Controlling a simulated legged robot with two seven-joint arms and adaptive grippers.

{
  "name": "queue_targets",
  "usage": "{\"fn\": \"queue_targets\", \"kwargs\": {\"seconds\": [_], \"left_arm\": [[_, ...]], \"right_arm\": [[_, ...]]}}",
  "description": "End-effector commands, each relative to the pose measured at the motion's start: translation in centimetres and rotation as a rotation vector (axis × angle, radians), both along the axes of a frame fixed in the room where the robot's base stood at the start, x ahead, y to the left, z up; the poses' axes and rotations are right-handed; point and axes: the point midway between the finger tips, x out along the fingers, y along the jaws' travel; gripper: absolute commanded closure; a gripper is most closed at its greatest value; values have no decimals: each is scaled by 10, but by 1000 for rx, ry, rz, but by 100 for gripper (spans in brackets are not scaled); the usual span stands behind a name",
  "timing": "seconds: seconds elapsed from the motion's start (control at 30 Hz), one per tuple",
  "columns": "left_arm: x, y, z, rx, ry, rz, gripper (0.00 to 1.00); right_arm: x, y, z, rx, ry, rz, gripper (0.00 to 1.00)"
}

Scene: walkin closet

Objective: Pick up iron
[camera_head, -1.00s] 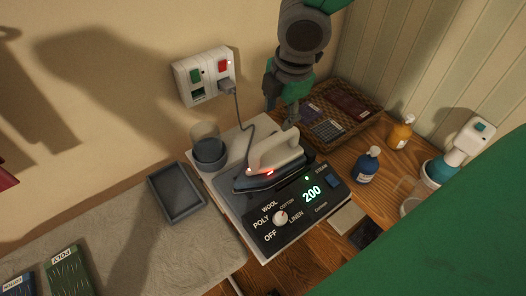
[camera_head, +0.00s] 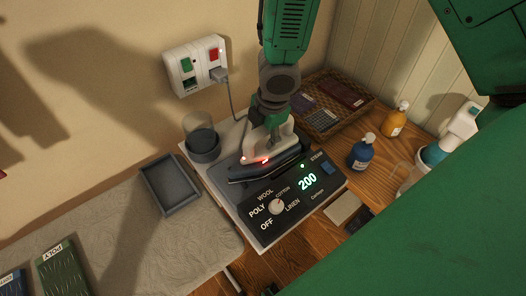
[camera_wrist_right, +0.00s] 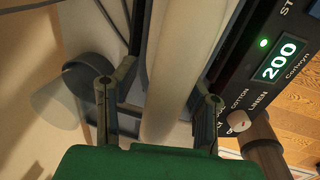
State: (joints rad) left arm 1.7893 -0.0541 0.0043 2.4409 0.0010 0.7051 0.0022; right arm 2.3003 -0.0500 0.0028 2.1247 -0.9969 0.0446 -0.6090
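The iron (camera_head: 256,150), with a pale handle, a dark base and a red light, sits on the white ironing station (camera_head: 222,193), whose panel reads 200. My right gripper (camera_head: 271,125) has come down over the iron's handle from above. In the right wrist view my right gripper (camera_wrist_right: 157,105) is open. One finger is on each side of the pale handle (camera_wrist_right: 178,60), with gaps visible between the fingers and the handle. In the head view the fingertips are partly hidden against the handle. My left gripper is not in view.
A wall socket (camera_head: 196,65) feeds a cord running down towards the iron. A dark cup (camera_head: 203,145) stands at the station's back left. A grey tray (camera_head: 170,185) lies on the padded board. A wicker basket (camera_head: 352,123), blue bottle (camera_head: 361,152) and orange bottle (camera_head: 396,119) are at the right.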

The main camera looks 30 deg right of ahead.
Motion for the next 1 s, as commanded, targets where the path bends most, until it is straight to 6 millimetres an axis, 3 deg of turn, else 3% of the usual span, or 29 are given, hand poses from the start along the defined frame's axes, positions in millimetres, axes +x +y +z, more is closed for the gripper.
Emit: {"fn": "queue_targets", "kwargs": {"seconds": [0.17, 0.3, 0.77, 1.0], "left_arm": [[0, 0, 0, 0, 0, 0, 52], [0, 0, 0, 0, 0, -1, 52], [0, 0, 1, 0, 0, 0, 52], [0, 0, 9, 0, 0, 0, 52]], "right_arm": [[-1, -4, 0, 4, -1, -2, 60], [-1, -5, -1, 5, -1, -2, 100], [1, 1, 5, -1, -4, -3, 100], [1, -1, 38, 6, -8, -5, 100]]}}
